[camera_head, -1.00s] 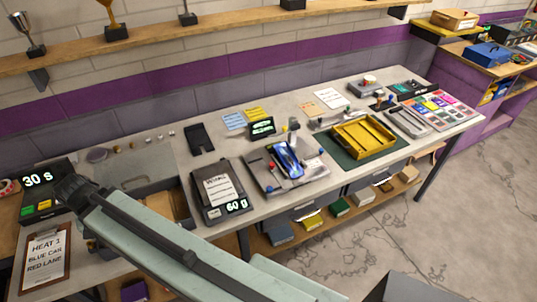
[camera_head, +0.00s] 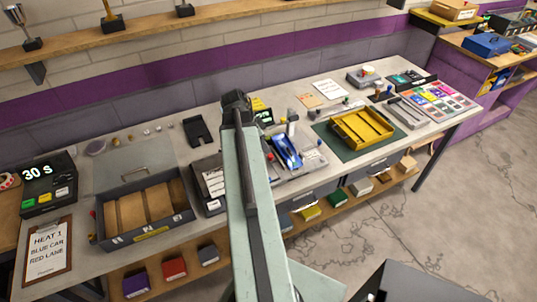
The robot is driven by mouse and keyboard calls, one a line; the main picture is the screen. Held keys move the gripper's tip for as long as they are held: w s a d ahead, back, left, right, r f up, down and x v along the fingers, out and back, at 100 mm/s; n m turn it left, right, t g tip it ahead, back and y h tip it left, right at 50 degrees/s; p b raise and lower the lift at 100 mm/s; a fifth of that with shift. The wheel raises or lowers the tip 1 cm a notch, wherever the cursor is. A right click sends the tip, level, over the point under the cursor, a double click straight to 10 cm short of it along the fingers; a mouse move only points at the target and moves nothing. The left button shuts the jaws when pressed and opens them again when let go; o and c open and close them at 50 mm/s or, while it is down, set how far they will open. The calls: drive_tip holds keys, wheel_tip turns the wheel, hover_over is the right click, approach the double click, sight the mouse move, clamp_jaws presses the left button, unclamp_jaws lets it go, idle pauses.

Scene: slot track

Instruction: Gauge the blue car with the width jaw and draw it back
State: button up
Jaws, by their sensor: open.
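The blue car (camera_head: 288,150) sits on a grey gauging fixture (camera_head: 309,162) near the middle of the bench. The car lies lengthwise, pointing away from me. A small red part (camera_head: 270,157) shows just left of the car, and pale and dark upright parts stand at its far end. I cannot tell which part is the width jaw or whether it touches the car. My arm reaches up the picture left of the fixture and covers its left side. The arm's dark end is near the back of the bench, but my gripper's fingers do not show.
A small display (camera_head: 264,116) stands behind the fixture, partly covered by my arm. A yellow tray (camera_head: 369,129) on a green mat is to the right. A divided grey bin (camera_head: 144,211), a timer reading 30 s (camera_head: 47,182) and a clipboard (camera_head: 46,250) are at left.

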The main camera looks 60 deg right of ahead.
sight(270, 156)
drive_tip(key=b+x, duration=0.7)
drive_tip(key=shift+w+a+f, duration=0.2)
drive_tip(key=shift+f, duration=0.05)
drive_tip(key=shift+s+d+f, duration=0.15)
drive_tip(key=shift+d+f, duration=0.05)
drive_tip(key=shift+f, duration=0.1)
drive_tip(key=shift+r, duration=0.1)
clamp_jaws()
idle(0.8)
